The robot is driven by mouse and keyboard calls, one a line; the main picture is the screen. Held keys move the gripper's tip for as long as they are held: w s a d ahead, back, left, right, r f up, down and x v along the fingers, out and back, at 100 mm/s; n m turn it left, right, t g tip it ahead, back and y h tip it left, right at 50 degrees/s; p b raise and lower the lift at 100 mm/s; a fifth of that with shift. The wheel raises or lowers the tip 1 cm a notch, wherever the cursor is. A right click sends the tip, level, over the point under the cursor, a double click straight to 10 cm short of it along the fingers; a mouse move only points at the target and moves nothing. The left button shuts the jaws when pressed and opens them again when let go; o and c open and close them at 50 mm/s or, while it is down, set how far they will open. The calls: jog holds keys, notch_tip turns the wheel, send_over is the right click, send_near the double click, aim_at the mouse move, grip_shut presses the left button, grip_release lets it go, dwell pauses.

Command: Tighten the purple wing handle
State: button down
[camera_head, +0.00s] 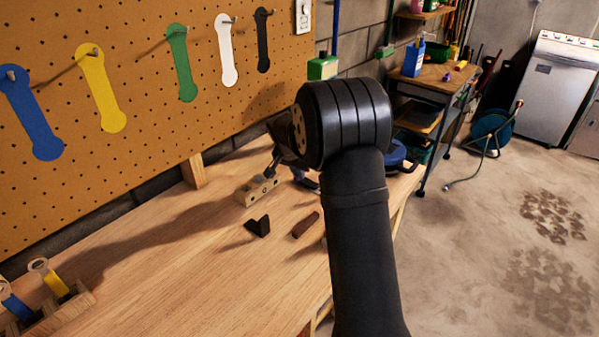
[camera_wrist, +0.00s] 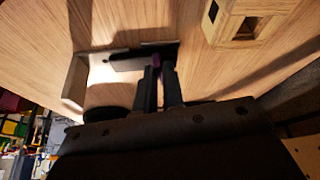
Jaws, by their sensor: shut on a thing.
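The purple wing handle (camera_wrist: 156,60) shows in the wrist view as a small dark purple piece between my fingertips. My gripper (camera_wrist: 160,74) is shut on it. The handle is next to a grey metal plate or bracket (camera_wrist: 100,70) with a dark bar across it, on the wooden bench. My fingers hide most of the handle, so its angle and how tight it is cannot be told.
A wooden block with holes (camera_head: 258,190) sits on the bench (camera_head: 190,260); it also shows in the wrist view (camera_wrist: 236,28). A black angle piece (camera_head: 258,227) and a brown piece (camera_head: 305,224) lie nearer. A pegboard (camera_head: 140,70) with coloured tags stands behind.

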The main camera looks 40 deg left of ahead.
jog(key=shift+a+r+m, duration=0.25)
jog(key=shift+r+m, duration=0.05)
jog(key=shift+m, duration=0.4)
jog(key=shift+h, duration=0.3)
jog(key=c, duration=1.8)
grip_release()
jog(key=shift+o, duration=1.3)
jog(key=shift+f, duration=0.15)
jog(key=v, duration=1.7)
jog(key=shift+s, duration=0.3)
jog(key=shift+o, duration=0.2)
jog(key=shift+d, duration=0.1)
